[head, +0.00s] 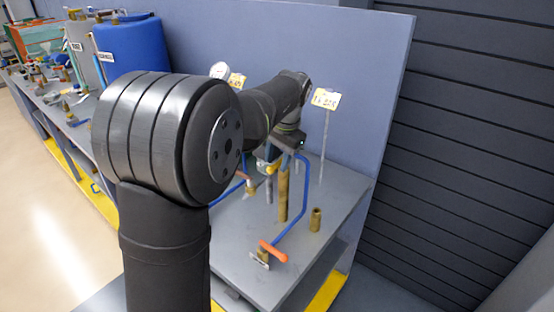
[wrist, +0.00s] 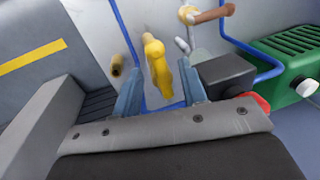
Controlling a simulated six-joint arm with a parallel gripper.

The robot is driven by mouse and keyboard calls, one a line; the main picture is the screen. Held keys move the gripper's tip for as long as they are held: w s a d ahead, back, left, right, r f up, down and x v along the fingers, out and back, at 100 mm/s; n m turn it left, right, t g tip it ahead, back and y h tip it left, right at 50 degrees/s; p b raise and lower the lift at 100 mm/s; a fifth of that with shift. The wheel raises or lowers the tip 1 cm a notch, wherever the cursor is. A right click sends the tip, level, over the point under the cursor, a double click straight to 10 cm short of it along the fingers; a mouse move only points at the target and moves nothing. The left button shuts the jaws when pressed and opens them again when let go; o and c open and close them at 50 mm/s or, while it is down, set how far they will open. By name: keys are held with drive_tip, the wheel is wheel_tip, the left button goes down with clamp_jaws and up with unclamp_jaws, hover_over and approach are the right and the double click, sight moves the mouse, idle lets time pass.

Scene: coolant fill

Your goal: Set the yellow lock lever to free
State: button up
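The yellow lock lever (wrist: 158,66) shows in the wrist view, just beyond and between the tips of my gripper (wrist: 161,76). The two blue-grey fingers stand apart, one on each side of the lever, with visible gaps, so my gripper is open. In the head view my gripper (head: 268,163) points down over the bench, partly hidden by my arm. A bit of yellow shows near its fingers there, but it is too small to make out the lever's setting.
A blue pipe (wrist: 128,35) runs close to the left finger. A brown handle (wrist: 212,15) and a green box (wrist: 287,52) lie to the right. On the bench, an orange handle (head: 273,250) and a brass cylinder (head: 314,219) stand near the front. A wall panel (head: 375,70) rises behind.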

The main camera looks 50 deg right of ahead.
drive_tip(key=shift+f, duration=0.35)
clamp_jaws()
drive_tip(key=shift+s+d+n+g+y, duration=0.35)
drive_tip(key=shift+s+d+n, duration=0.3)
drive_tip(key=shift+n, duration=2.35)
drive_tip(key=shift+s+d+n+g+y, duration=0.4)
drive_tip(key=shift+d+n, duration=0.4)
drive_tip(key=shift+n, duration=2.2)
drive_tip(key=shift+s+d+n+g+y, duration=0.35)
drive_tip(key=shift+s+d+n, duration=0.3)
drive_tip(key=shift+n, duration=2.35)
drive_tip(key=shift+w+d, duration=0.1)
